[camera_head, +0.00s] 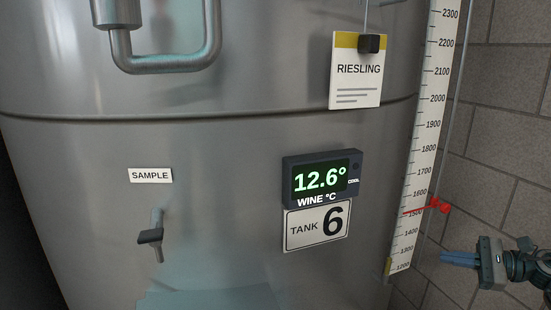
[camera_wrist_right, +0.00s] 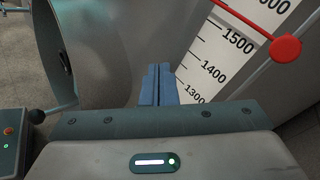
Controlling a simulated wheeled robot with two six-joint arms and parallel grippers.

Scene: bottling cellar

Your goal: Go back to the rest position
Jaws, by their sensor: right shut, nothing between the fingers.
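My right gripper (camera_head: 443,258) comes in at the lower right of the head view, with its blue fingers pointing left toward the level scale. In the right wrist view its blue fingers (camera_wrist_right: 158,86) lie together, shut and empty. It appears apart from the tank and the scale. My left gripper is in neither view.
A large steel tank (camera_head: 230,160) fills the head view, with a temperature display (camera_head: 320,180), a sample tap (camera_head: 152,238) and a handle (camera_head: 165,65). The level scale (camera_head: 427,120) with a red pointer (camera_head: 432,207) stands beside the right gripper. A block wall (camera_head: 505,140) lies behind.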

